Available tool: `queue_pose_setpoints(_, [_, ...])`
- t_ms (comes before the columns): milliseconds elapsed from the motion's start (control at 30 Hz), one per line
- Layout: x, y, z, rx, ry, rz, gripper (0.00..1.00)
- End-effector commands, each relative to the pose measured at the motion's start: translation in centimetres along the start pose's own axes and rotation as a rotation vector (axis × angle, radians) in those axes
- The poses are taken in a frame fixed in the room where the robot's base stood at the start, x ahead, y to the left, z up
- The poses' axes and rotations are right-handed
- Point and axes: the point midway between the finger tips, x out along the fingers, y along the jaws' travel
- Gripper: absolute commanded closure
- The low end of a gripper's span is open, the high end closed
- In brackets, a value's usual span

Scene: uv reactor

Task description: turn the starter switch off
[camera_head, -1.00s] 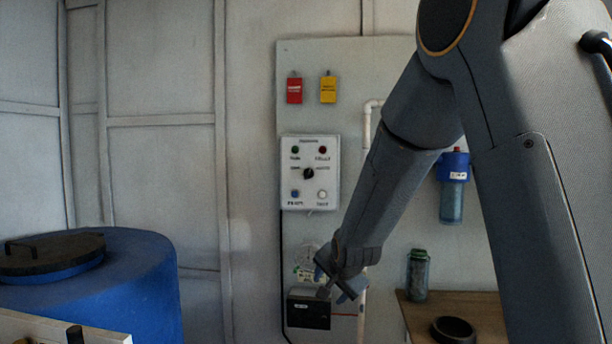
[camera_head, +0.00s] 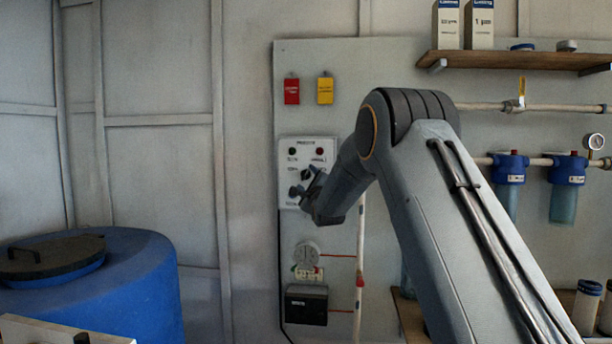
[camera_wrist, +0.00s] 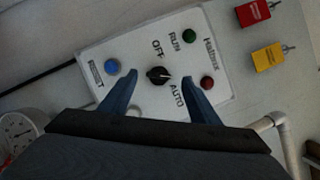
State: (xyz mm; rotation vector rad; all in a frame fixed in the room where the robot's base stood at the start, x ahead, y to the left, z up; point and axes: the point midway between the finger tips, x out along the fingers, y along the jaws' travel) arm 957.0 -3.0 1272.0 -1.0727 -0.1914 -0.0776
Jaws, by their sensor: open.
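The starter switch is a black rotary knob (camera_wrist: 158,76) on a white control panel (camera_wrist: 140,45), between the labels OFF and AUTO in the wrist view. Its pale pointer mark seems to lie to the right; its exact setting is hard to tell. My gripper (camera_wrist: 160,80) is open, with one blue finger on each side of the knob in the picture. I cannot tell whether they touch it. In the head view my gripper (camera_head: 305,184) is in front of the panel (camera_head: 288,160) and hides its lower part.
A blue button (camera_wrist: 112,66), a green one (camera_wrist: 189,36) and a red one (camera_wrist: 207,83) surround the knob. Red (camera_head: 291,91) and yellow (camera_head: 325,90) tags hang above the panel. A black box (camera_head: 306,305) is below it. A blue barrel (camera_head: 130,290) stands left.

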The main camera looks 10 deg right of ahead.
Motion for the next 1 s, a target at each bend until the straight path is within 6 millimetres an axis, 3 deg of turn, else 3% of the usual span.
queue_pose_setpoints(300, [3.1,0.0,0.0,-0.001,0.001,0.001,0.44])
queue_pose_setpoints(633, [3.4,0.1,0.0,-0.001,0.001,0.002,0.44])
queue_pose_setpoints(667, [3.4,0.1,0.0,-0.001,0.001,0.002,0.45])
queue_pose_setpoints(900, [3.4,0.1,0.0,-0.001,0.001,0.002,0.85])
queue_pose_setpoints(1000, [3.4,0.1,0.0,-0.003,0.001,0.002,0.85])
